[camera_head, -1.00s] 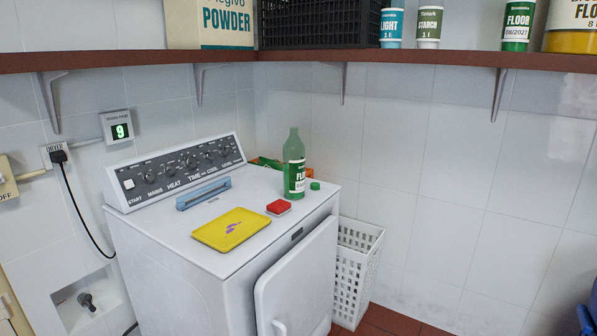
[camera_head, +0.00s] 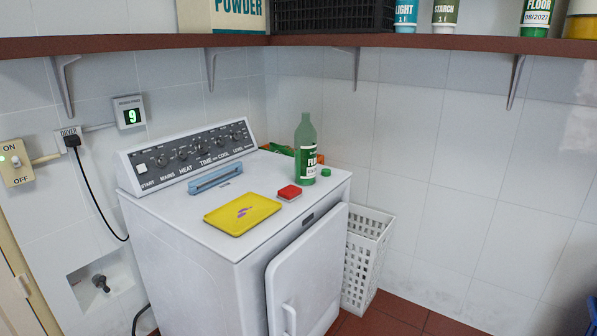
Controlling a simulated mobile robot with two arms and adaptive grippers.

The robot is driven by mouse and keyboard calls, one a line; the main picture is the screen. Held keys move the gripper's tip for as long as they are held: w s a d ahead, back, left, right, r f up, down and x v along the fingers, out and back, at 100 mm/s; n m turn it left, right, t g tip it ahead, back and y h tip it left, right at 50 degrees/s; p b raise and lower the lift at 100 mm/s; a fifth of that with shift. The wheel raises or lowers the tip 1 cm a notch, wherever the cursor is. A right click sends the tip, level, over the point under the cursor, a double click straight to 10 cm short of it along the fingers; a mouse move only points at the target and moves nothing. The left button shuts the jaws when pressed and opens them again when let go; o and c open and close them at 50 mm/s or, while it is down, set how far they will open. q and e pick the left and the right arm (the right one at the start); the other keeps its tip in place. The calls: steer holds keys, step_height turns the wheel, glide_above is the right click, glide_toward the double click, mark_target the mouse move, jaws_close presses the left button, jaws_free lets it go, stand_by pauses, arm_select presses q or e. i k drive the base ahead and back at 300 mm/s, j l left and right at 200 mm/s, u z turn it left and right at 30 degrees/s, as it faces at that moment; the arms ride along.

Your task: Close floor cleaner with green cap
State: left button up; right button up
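A green floor cleaner bottle (camera_head: 305,150) stands upright and uncapped on top of the white dryer (camera_head: 178,222), near its back right corner. The green cap (camera_head: 326,172) lies on the dryer top just right of the bottle, apart from it. Neither of my grippers can be made out. A small blue piece at the lower right edge may be part of my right arm.
The dryer door (camera_head: 307,275) is ajar. A brown shelf (camera_head: 440,41) with several containers runs above.

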mark_target(305, 136)
steer(key=i+l+u, duration=0.15)
steer(key=u, duration=0.25)
steer(key=i+l+u, duration=0.1)
steer(key=l+u, duration=0.15)
steer(key=u, duration=0.15)
steer(key=i+l+u, duration=0.1)
steer(key=l+u, duration=0.15)
steer(key=u, duration=0.15)
steer(key=l+u, duration=0.65)
steer(key=l, duration=0.6)
steer(key=l+u, duration=0.2)
steer(key=l, duration=0.65)
steer(key=k+l+u, duration=0.1)
steer(key=l+u, duration=0.15)
steer(key=l, duration=0.55)
steer(key=k+l, duration=0.1)
steer(key=l, duration=0.4)
steer(key=k+l, duration=0.1)
steer(key=l, duration=0.9)
steer(key=k+l, duration=0.15)
steer(key=l, duration=0.35)
